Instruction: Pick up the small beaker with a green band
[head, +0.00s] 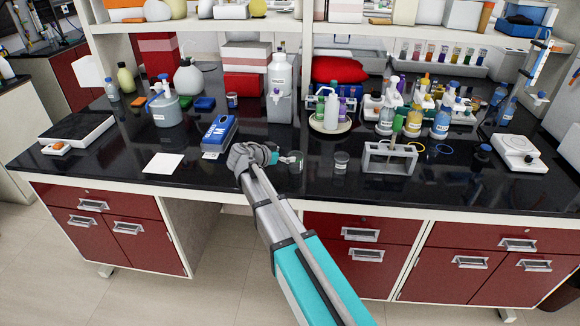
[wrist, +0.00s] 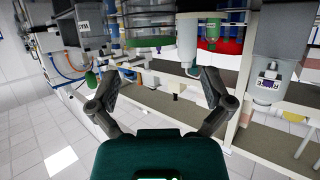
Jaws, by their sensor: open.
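Two small clear beakers stand near the bench's front edge in the head view. One beaker (head: 297,163) is just right of my gripper (head: 279,156), and the other beaker (head: 341,162) is further right. Their band colours are too small to tell there. In the wrist view, which looks upside down, a clear vessel with a green band (wrist: 150,42) shows at the top, beyond my gripper's fingertips (wrist: 162,76). The fingers are spread apart with nothing between them. My wrist partly hides the bench around the gripper in the head view.
A blue box-like device (head: 219,133) is left of my gripper. A round tray of bottles (head: 330,124) stands behind the beakers. A white paper (head: 163,163) lies at left, with bare black bench around it.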

